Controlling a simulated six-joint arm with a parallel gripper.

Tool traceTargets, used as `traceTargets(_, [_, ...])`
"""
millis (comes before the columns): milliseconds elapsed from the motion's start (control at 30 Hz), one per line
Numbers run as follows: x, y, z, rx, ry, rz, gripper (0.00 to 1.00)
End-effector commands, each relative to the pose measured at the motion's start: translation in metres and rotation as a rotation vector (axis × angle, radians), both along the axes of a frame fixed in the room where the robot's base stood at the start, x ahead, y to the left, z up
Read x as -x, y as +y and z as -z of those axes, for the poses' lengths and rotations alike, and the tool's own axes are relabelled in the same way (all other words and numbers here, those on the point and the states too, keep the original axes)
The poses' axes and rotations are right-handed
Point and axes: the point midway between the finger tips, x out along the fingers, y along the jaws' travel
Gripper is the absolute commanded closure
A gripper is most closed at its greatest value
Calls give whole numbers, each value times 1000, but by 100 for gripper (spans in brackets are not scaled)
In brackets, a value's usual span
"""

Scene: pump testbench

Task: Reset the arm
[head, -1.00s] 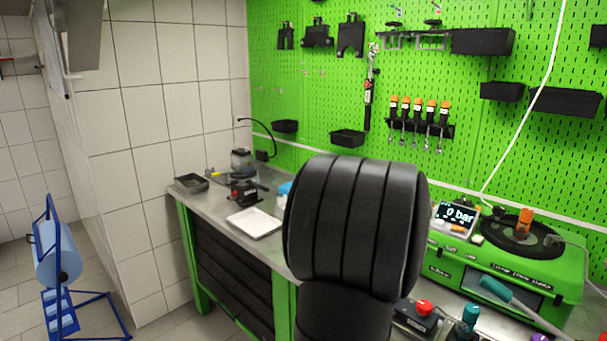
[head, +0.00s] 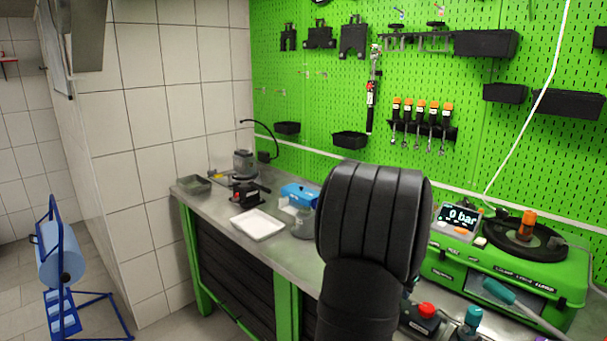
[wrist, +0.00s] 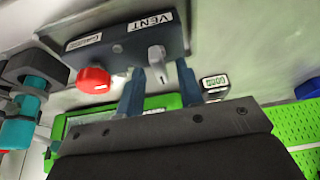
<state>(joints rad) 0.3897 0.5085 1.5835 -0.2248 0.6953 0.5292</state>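My arm, in a black ribbed cover (head: 375,225), stands in the middle of the head view and hides my gripper there. Beyond the fingertips is a dark control box (wrist: 125,45) with a VENT label, a red knob (wrist: 94,80) and a grey lever knob (wrist: 157,62). The grey knob appears between the fingertips, but I see no grip on it. The box's red knob also shows in the head view (head: 426,310).
A green test bench (head: 520,270) with a "0 bar" display (head: 460,216) stands at right. A white tray (head: 258,225), a blue box (head: 300,194) and a dark bin (head: 195,184) are on the metal table. A green pegboard (head: 300,105) stands behind.

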Motion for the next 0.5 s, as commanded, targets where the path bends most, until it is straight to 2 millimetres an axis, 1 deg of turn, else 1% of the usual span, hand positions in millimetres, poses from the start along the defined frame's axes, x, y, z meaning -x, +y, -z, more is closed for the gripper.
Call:
traceTargets(167, [4, 4, -17, 2, -4, -2, 66])
traceTargets(500, [22, 22, -78, 2, -5, -2, 66])
